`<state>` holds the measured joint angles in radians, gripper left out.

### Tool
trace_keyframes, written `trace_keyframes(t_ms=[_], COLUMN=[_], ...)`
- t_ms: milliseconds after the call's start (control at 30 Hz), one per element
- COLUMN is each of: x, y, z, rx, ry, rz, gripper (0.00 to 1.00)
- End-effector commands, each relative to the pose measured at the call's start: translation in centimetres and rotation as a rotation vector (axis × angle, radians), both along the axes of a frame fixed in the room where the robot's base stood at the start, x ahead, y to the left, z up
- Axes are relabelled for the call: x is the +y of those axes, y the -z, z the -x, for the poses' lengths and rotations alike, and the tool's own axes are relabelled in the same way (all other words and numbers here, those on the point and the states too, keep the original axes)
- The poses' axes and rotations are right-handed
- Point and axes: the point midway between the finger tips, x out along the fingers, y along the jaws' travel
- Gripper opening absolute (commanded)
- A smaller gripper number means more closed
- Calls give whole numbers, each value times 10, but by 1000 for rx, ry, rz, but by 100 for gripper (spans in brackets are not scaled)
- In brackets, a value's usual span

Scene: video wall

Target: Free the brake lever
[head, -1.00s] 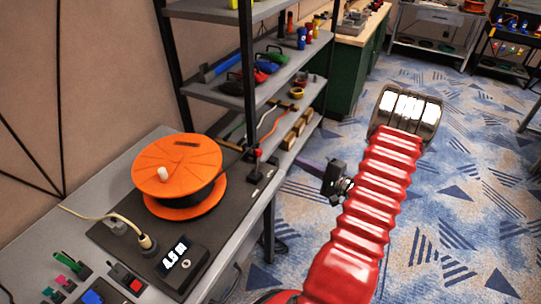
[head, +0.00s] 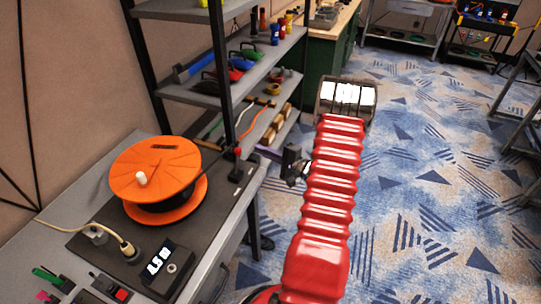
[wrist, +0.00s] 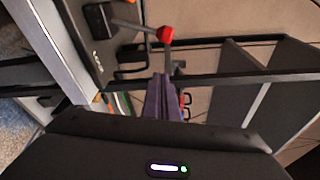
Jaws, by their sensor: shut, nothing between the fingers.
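The brake lever (head: 238,153) shows a red knob at the right end of the black base plate, beside the orange reel (head: 155,165). In the wrist view the red knob (wrist: 165,34) sits at the end of a grey bar, just beyond my fingertips. My gripper (head: 264,151) has purple fingers, shut and empty, a little right of the knob in the head view. In the wrist view my gripper (wrist: 163,78) points at the knob; contact cannot be told. A dark cable or bar runs from the reel towards the lever.
A yellowish cable plug (head: 127,249) and a box with a lit display (head: 162,263) are on the plate. A black shelf post (head: 222,75) and grey shelves with tools stand behind the lever. Blue carpet (head: 420,220) is open to the right.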

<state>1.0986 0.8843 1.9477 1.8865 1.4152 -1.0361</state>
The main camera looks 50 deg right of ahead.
Motion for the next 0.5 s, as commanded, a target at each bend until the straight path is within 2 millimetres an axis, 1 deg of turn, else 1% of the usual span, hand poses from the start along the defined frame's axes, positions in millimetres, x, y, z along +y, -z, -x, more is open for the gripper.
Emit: trace_keyframes(t_ms=[33, 133, 333, 500], x=[2, 5, 27, 39], y=[1, 0, -5, -8], z=[-7, -17, -18, -20], rx=[1, 0, 0, 0], ry=[-2, -2, -1, 0], rz=[0, 0, -1, 0], gripper=[0, 0, 0, 0])
